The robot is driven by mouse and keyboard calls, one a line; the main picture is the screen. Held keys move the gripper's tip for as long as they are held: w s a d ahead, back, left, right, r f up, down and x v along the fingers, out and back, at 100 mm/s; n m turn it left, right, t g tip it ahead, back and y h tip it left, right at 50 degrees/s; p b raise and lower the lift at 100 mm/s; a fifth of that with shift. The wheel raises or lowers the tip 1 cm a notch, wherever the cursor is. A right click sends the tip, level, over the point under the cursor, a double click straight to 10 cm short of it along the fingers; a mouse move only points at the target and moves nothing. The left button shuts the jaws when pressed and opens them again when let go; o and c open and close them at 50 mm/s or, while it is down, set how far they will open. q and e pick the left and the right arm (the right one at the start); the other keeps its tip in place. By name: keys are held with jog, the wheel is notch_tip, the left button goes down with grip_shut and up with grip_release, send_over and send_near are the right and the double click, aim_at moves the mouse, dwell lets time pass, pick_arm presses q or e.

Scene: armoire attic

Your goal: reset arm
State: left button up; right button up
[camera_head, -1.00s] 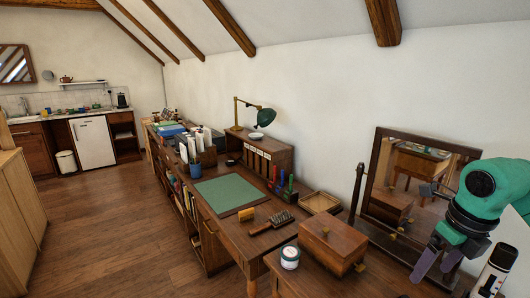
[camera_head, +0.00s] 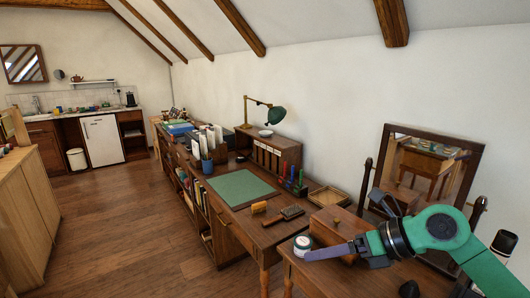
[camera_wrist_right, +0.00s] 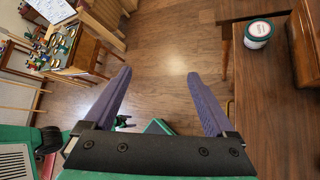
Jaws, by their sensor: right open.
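My right arm comes in from the right edge of the head view, above the near table. Its gripper (camera_head: 345,247) points left, in front of a wooden box, with its fingers seen nearly edge-on. In the right wrist view the gripper (camera_wrist_right: 160,98) is open, with two purple fingers wide apart and only the wooden floor between and beyond them. It holds nothing. My left gripper is not in the head view.
A white jar (camera_head: 301,246) stands at the near table's edge, close to the right gripper, and also shows in the wrist view (camera_wrist_right: 258,32). A wooden box (camera_head: 335,226) and a mirror (camera_head: 425,175) are close by. The floor (camera_head: 125,225) on the left is clear.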

jog(key=w+a+r+m+t+y, duration=0.2)
jog(key=a+r+m+t+y, duration=0.3)
jog(key=r+m+t+y, duration=0.35)
jog(key=w+d+f+m+t+h, duration=0.3)
jog(key=d+m+t+h, duration=0.4)
jog(key=d+m+h, duration=0.85)
notch_tip(320, 180, down, 14)
jog(key=s+d+m+g+h, duration=0.2)
jog(key=s+m+g+h, duration=0.3)
jog(key=m, duration=0.6)
jog(key=s+a+f+m+g+y, duration=0.1)
jog(key=s+f+m+g, duration=0.1)
jog(key=s+f+g, duration=0.55)
jog(key=s+a+f+m+g+y, duration=0.2)
jog(key=s+f+g, duration=0.2)
jog(key=s+f, duration=0.55)
notch_tip(320, 180, down, 22)
jog(key=s+g, duration=0.2)
jog(key=s+d+f, duration=0.1)
jog(key=s+f, duration=0.6)
jog(key=s, duration=0.1)
jog(key=s+d+f+g+p, duration=0.1)
jog(key=s+d+f, duration=0.1)
jog(key=s+f, duration=0.6)
jog(key=shift+s+d+f, duration=0.15)
jog(key=shift+s+d, duration=0.1)
jog(key=shift+s, duration=0.35)
